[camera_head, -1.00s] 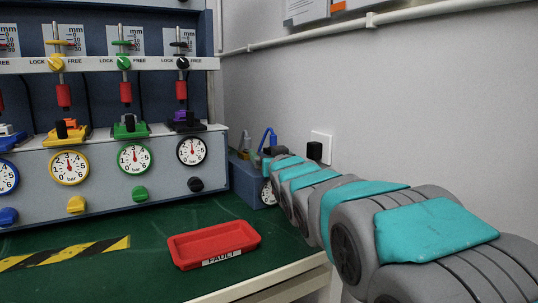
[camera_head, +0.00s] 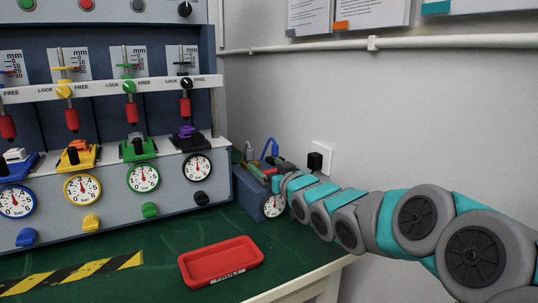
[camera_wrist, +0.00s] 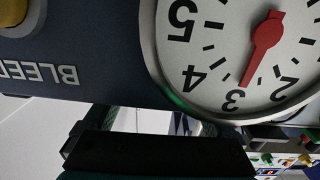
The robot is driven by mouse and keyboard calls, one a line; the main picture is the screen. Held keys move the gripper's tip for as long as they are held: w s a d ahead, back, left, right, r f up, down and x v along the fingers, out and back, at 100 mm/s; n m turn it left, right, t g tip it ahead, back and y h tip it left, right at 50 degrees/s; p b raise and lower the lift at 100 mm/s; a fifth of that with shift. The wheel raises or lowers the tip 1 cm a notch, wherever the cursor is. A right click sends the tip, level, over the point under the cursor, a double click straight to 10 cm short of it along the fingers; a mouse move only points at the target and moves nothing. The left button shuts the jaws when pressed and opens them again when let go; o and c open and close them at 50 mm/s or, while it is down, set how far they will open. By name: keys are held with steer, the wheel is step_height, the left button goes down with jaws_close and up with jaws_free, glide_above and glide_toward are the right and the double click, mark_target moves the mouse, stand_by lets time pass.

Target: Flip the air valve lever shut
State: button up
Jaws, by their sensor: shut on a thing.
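A blue-grey box (camera_head: 250,196) stands on the bench against the wall, right of the test panel. A round white gauge (camera_head: 273,205) is on its front. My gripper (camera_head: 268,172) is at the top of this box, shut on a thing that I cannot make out. A blue curved piece (camera_head: 271,147) and a grey one (camera_head: 249,152) stand up behind it; I cannot tell whether either is the valve lever. In the wrist view, my dark fingers (camera_wrist: 150,150) lie below the gauge face (camera_wrist: 235,50), beside raised letters reading BLEED (camera_wrist: 40,72). The lever is not clearly visible.
A red tray (camera_head: 221,262) lies on the green bench top near its right edge. The test panel (camera_head: 110,185) with gauges and coloured knobs fills the left. A black plug (camera_head: 315,161) sits in a wall socket beside my arm.

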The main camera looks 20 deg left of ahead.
steer(key=shift+r+p, duration=0.1)
steer(key=shift+p, duration=0.25)
steer(key=o, duration=1)
steer(key=shift+o, duration=0.2)
steer(key=shift+b+v, duration=0.65)
steer(key=shift+v, duration=3.2)
steer(key=shift+w+d, duration=0.1)
steer(key=shift+d, duration=0.05)
